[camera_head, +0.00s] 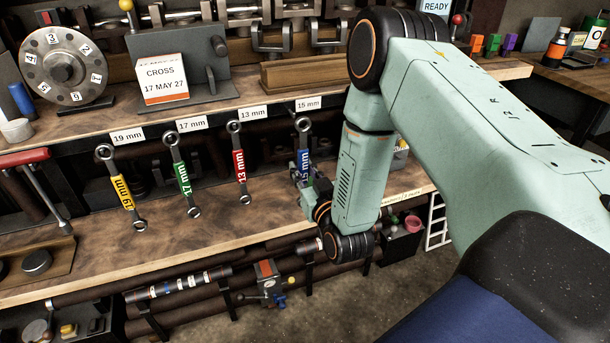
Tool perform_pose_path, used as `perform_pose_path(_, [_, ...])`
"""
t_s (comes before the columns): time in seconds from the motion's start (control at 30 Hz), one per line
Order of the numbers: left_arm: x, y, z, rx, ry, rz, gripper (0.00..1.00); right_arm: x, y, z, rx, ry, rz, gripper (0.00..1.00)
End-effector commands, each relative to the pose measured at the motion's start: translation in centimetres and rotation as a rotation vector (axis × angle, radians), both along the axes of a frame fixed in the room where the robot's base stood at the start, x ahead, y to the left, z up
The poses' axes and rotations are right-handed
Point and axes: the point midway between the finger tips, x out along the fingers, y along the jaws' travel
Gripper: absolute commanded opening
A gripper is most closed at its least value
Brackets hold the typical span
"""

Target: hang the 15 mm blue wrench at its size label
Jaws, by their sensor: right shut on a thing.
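The blue 15 mm wrench (304,160) is upright below the 15 mm label (308,104), with its upper ring just under the shelf edge. I cannot tell whether its ring is on a hook. My right gripper (304,182) is shut on the lower part of the blue wrench and hides its bottom end. My right arm comes in from the right. The yellow 19 mm wrench (122,190), green 17 mm wrench (182,176) and red 13 mm wrench (239,165) hang to the left under their labels. My left gripper is not in view.
The upper shelf holds an indexed disc (63,70) and a CROSS sign (161,80). A wooden bench (130,250) lies below the wrenches, with a red-handled tool (45,190) at its left. A bench at the far right (575,80) carries bottles.

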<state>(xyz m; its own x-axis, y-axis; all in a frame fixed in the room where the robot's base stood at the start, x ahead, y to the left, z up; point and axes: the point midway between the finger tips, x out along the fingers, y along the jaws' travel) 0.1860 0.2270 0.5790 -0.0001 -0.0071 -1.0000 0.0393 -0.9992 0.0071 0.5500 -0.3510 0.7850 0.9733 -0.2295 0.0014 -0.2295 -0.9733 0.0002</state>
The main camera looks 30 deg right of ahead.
Motion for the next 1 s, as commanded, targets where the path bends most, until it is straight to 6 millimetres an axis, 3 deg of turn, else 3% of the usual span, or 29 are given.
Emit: perform_pose_path(1.0, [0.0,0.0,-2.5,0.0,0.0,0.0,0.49,5.1,-1.2,-0.4,-0.001,-0.005,0.001,0.0])
